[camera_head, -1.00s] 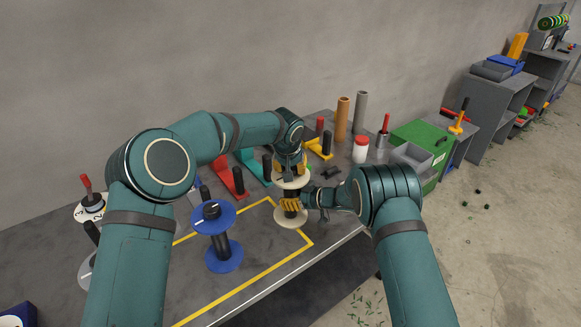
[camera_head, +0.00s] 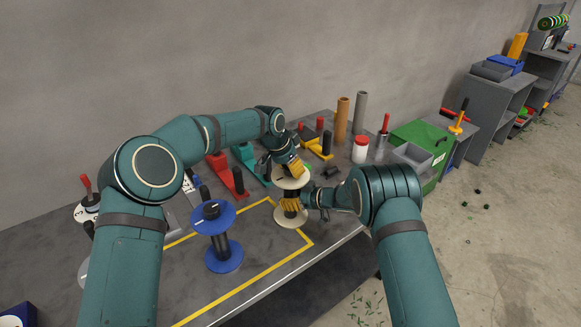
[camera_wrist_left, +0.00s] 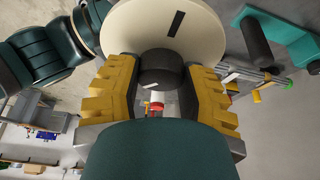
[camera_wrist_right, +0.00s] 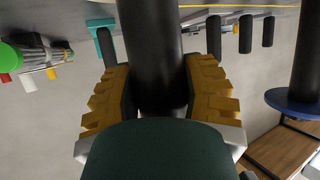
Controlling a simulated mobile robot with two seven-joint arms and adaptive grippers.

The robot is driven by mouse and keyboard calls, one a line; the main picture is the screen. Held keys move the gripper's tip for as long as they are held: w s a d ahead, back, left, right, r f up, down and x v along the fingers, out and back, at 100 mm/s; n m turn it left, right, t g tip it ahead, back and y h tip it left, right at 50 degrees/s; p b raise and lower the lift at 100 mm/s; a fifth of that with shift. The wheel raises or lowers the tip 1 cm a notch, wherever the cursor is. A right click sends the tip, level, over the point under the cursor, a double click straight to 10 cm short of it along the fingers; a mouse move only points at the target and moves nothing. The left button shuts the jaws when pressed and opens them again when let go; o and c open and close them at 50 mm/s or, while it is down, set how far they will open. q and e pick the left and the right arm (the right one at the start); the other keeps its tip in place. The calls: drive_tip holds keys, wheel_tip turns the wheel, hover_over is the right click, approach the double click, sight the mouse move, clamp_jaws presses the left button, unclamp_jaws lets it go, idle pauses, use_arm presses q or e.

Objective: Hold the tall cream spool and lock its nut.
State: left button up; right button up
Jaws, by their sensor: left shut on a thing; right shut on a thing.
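The tall cream spool (camera_head: 290,221) stands upright at the right end of the yellow-outlined area, with cream flanges and a black core. My right gripper (camera_head: 293,203) is shut on the core between the flanges; the core (camera_wrist_right: 151,45) fills the gap between its fingers in the right wrist view. My left gripper (camera_head: 291,169) is at the top of the spool, tilted. In the left wrist view it is shut on the dark nut (camera_wrist_left: 161,72) over the cream flange (camera_wrist_left: 150,20). A white line on the nut lies at a different angle from the flange's black mark.
A blue spool (camera_head: 224,257) stands left of the cream spool. Red (camera_head: 226,174) and teal (camera_head: 245,157) brackets stand behind. A white jar with a red lid (camera_head: 360,149), brown tube (camera_head: 342,120) and green box (camera_head: 424,137) are at the back right.

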use_arm(q)
drive_tip(key=m+g, duration=0.1)
drive_tip(key=m, duration=0.2)
drive_tip(key=m+g+h, duration=0.1)
drive_tip(key=m, duration=0.2)
drive_tip(key=shift+f, duration=0.1)
drive_tip(key=m+g, duration=0.1)
drive_tip(key=m, duration=0.3)
drive_tip(key=shift+g, duration=0.4)
drive_tip(key=shift+w+a+f+m+g, duration=0.1)
drive_tip(key=shift+m+g, duration=0.05)
drive_tip(key=shift+m, duration=0.25)
drive_tip(key=shift+w+f+m+g, duration=0.1)
drive_tip(key=shift+m+g, duration=0.05)
drive_tip(key=shift+m, duration=0.25)
drive_tip(key=shift+s+r+m, duration=0.15)
drive_tip(key=shift+s+m, duration=0.1)
drive_tip(key=shift+m, duration=0.15)
drive_tip(key=o, duration=1.2)
drive_tip(key=shift+r, duration=0.1)
drive_tip(key=shift+w+n, duration=0.15)
drive_tip(key=shift+n, duration=0.35)
